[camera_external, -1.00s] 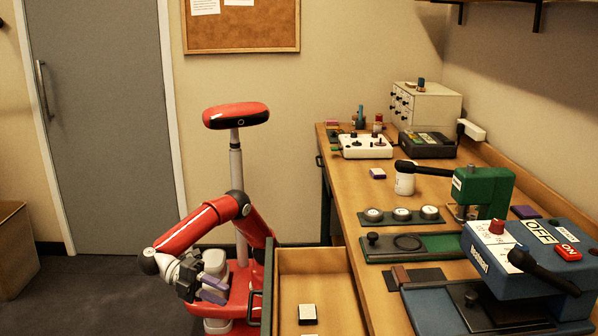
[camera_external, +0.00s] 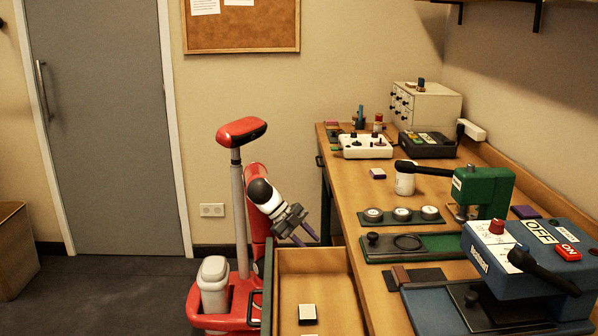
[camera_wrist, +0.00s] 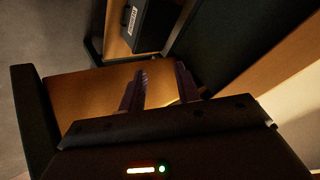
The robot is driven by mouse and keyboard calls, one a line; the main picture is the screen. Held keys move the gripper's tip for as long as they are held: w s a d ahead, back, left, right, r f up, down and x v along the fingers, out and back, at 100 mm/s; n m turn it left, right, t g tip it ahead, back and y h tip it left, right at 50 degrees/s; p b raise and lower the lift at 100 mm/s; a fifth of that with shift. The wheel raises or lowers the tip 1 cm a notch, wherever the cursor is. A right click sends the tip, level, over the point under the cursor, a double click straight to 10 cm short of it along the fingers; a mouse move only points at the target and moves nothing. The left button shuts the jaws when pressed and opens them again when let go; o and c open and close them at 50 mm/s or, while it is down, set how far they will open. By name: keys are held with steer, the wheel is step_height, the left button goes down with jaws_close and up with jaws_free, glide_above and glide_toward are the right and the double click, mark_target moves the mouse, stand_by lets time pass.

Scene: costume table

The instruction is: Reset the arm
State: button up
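My gripper (camera_external: 316,239) points down and to the right, beside the back left corner of the open drawer (camera_external: 314,261). In the wrist view my gripper (camera_wrist: 160,88) shows two purplish fingers set apart with nothing between them. Whether the fingertips touch anything is hard to tell in the dark wrist view.
The drawer holds a small white-topped block (camera_external: 307,314). On the bench stand a white mug (camera_external: 404,181), a green press (camera_external: 482,190), a blue press (camera_external: 530,262) and a white joystick box (camera_external: 366,147).

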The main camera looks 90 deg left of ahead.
step_height(320, 180, down, 6)
steer(key=w+a+n+g+h, duration=0.1)
steer(key=n+g, duration=0.2)
steer(key=n, duration=0.4)
steer(key=w+a+f+n+p, duration=0.1)
steer(key=w+a+n+p, duration=0.2)
steer(key=w+a, duration=0.5)
steer(key=a+f+y+p, duration=0.1)
steer(key=a+p, duration=0.3)
steer(key=a, duration=0.7)
steer(key=s+a+f+n+y+p, duration=0.1)
steer(key=a+f+p, duration=0.3)
steer(key=a, duration=0.8)
steer(key=shift+s+a+f+y, duration=0.15)
steer(key=shift+a+f+y, duration=0.05)
steer(key=shift+y, duration=0.4)
